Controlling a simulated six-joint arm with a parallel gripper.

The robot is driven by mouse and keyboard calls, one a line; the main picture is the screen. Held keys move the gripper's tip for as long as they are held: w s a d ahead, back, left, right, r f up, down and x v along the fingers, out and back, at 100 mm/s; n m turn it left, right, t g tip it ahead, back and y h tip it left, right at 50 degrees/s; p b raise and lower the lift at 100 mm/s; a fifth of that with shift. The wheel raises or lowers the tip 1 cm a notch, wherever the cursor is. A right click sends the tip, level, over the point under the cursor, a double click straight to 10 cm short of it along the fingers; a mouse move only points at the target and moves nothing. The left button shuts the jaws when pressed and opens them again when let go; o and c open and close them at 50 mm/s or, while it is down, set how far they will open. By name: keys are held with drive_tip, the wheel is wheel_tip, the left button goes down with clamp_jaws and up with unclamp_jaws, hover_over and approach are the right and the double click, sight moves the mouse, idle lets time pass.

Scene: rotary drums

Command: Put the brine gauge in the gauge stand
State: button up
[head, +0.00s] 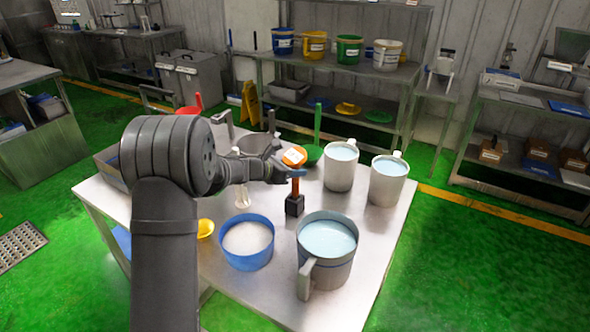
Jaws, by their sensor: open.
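An upright orange-brown stick, which looks like the brine gauge (295,188), stands with its lower end at a small black block (294,206) on the metal table. The block may be the gauge stand; I cannot tell whether the stick sits in it or is part of it. A slim white upright piece with a small foot (242,195) stands to the left, partly behind my arm. My gripper (289,173) is open at the top of the stick, where a blue part shows. Contact between them cannot be made out.
A blue tub (247,243) and a grey jug (327,248) stand in front. Two white jugs (341,167) (388,182) stand to the right. A labelled orange item (293,156), a green scoop (313,153) and a grey bowl (260,144) lie behind.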

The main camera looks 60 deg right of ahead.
drive_tip(key=v, duration=1.1)
drive_tip(key=x, duration=1.2)
drive_tip(key=shift+f, duration=0.15)
drive_tip(key=shift+w+a, duration=0.1)
drive_tip(key=v, duration=1.2)
drive_tip(key=shift+x, duration=2.5)
